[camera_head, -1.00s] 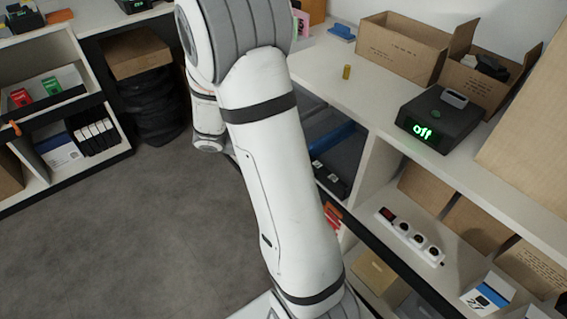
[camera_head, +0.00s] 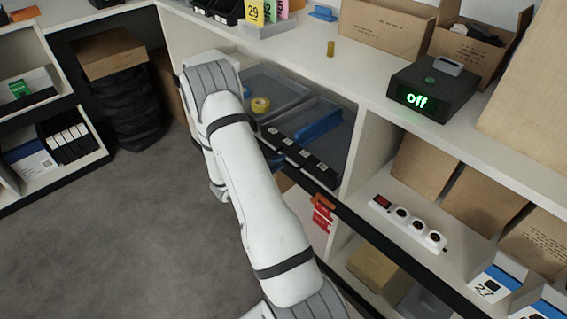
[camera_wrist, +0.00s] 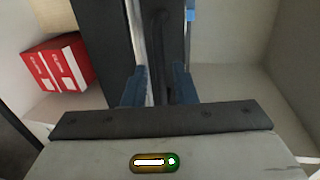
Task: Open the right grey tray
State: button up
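The right grey tray (camera_head: 338,140) sits in the shelf compartment under the counter in the head view, with a long blue object (camera_head: 319,126) inside and a dark front strip. The left grey tray (camera_head: 283,92) beside it holds a yellow tape roll (camera_head: 261,105). My arm hides part of the trays' fronts and most of my gripper in the head view. In the wrist view, my gripper's blue fingers (camera_wrist: 158,86) are apart, with a dark, narrow handle-like bar (camera_wrist: 160,40) of the tray front between them. Contact with the bar cannot be made out.
Red boxes (camera_wrist: 60,62) stand left of the fingers in the wrist view. A white power strip (camera_head: 408,222) and cartons (camera_head: 482,200) fill the right shelf. The counter bears a black device (camera_head: 436,90) reading "off". The grey floor (camera_head: 120,230) at left is clear.

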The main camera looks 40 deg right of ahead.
jog(key=shift+x, duration=1.5)
jog(key=shift+c, duration=0.4)
grip_shut()
